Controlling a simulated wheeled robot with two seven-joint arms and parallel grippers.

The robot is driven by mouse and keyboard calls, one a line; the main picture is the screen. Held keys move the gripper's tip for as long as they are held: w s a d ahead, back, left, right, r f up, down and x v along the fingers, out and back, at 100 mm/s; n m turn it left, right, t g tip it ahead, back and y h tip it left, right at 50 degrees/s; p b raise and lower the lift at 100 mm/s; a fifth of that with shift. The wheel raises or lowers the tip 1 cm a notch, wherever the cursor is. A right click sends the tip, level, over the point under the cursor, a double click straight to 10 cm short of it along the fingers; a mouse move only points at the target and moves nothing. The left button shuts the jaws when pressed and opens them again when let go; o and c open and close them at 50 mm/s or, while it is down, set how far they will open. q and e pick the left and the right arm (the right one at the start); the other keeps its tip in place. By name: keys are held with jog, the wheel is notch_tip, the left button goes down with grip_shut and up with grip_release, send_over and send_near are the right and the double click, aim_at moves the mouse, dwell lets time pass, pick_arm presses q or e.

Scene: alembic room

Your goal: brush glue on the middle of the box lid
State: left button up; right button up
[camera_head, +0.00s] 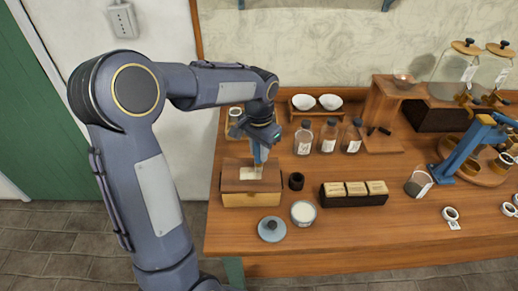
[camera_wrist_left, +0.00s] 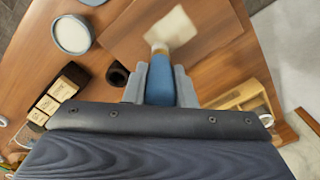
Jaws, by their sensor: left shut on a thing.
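The wooden box (camera_head: 252,200) stands near the table's left front, with its brown lid (camera_head: 232,180) on top. A pale patch (camera_head: 250,174) shows near the middle of the lid; it also shows in the left wrist view (camera_wrist_left: 174,27). My left gripper (camera_head: 262,148) is above the lid, shut on the blue handle of the brush (camera_wrist_left: 160,80), which points down. The brush tip is at the pale patch; I cannot tell bristles from glue there. An open jar of white glue (camera_head: 303,213) stands right of the box. My right gripper is out of view.
A grey-blue jar lid (camera_head: 272,229) lies in front of the box. A small dark cup (camera_head: 296,181) stands close to its right, then a dark tray of labelled blocks (camera_head: 353,193). Several bottles (camera_head: 328,137) stand behind. The table front (camera_head: 370,235) is clear.

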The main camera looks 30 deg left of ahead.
pick_arm(q)
jog(key=shift+f, duration=0.25)
jog(key=shift+s+a+r, duration=0.1)
jog(key=shift+s+a, duration=0.3)
jog(key=shift+a, duration=0.3)
jog(key=shift+s+a+f, duration=0.1)
jog(key=shift+s+a, duration=0.35)
jog(key=shift+a, duration=0.2)
jog(key=shift+s+a+r, duration=0.1)
jog(key=shift+s+a, duration=0.3)
jog(key=shift+a, duration=0.3)
jog(key=shift+w+d, duration=0.4)
jog(key=shift+d, duration=0.3)
jog(key=shift+w+d, duration=0.45)
jog(key=shift+d, duration=0.2)
jog(key=shift+w+d, duration=0.4)
jog(key=shift+d, duration=0.3)
jog(key=shift+s+d, duration=0.4)
jog(key=shift+s, duration=0.3)
jog(key=shift+s+a, duration=0.4)
jog(key=shift+a, duration=0.3)
jog(key=shift+s+a, duration=0.45)
jog(key=shift+a, duration=0.2)
jog(key=shift+s+a, duration=0.4)
jog(key=shift+a, duration=0.3)
jog(key=shift+d, duration=0.1)
jog(key=shift+w+d, duration=0.65)
jog(key=shift+d, duration=0.35)
jog(key=shift+w+d, duration=0.6)
jog(key=shift+d, duration=0.35)
